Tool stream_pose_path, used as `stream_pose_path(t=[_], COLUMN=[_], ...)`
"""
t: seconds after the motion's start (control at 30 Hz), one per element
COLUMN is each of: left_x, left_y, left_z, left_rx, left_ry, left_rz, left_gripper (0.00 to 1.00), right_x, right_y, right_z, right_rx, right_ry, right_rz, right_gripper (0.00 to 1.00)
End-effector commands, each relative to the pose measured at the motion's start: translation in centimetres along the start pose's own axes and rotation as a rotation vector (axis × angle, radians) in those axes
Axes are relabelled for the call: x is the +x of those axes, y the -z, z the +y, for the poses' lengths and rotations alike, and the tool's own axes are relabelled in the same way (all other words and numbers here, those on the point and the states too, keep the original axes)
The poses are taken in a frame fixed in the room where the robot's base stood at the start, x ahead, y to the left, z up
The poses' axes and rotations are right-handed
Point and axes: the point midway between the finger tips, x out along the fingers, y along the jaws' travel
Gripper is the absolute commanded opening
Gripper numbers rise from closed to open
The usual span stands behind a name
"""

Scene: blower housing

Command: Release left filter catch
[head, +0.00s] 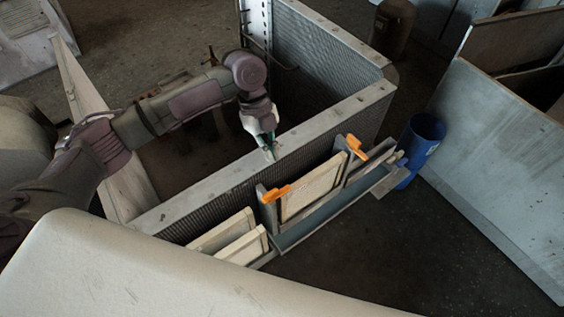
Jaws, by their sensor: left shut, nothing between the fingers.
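A framed filter panel (313,188) stands upright in a grey holder on the near outer side of the housing wall (205,188). Two orange catches sit at its upper corners: the left catch (275,194) and the right catch (356,148). Both catches show in the head view. My left gripper (270,154) points down by the top edge of the wall, above and behind the left catch and apart from it. Its fingers are shut with nothing between them. The catch's underside is hidden. My right gripper does not show.
Two more pale framed panels (242,246) lean at the lower left of the holder. A ledge (330,213) runs in front of the filter. A blue bin (421,142) stands to the right, beside a large grey sheet (500,170). The dark floor in front is clear.

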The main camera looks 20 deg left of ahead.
Motion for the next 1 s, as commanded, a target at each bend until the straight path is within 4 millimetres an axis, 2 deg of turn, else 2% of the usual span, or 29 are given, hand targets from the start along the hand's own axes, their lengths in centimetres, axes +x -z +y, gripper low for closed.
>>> stream_pose_path(t=[0.13, 0.53, 1.0], left_x=[-1.0, -0.4, 7.3], left_y=[-0.6, -0.5, -0.3], left_z=[-0.1, -0.1, 0.0], left_rx=[0.021, 0.021, 0.019], left_ry=[-0.005, -0.004, -0.005], left_rz=[0.005, 0.007, 0.007], left_gripper=[0.00, 0.00, 0.00], right_x=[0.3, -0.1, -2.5], right_y=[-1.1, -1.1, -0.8], right_z=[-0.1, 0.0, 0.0], right_rx=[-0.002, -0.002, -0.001], right_ry=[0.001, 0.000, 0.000], right_rz=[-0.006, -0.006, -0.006], right_gripper=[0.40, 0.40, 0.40])
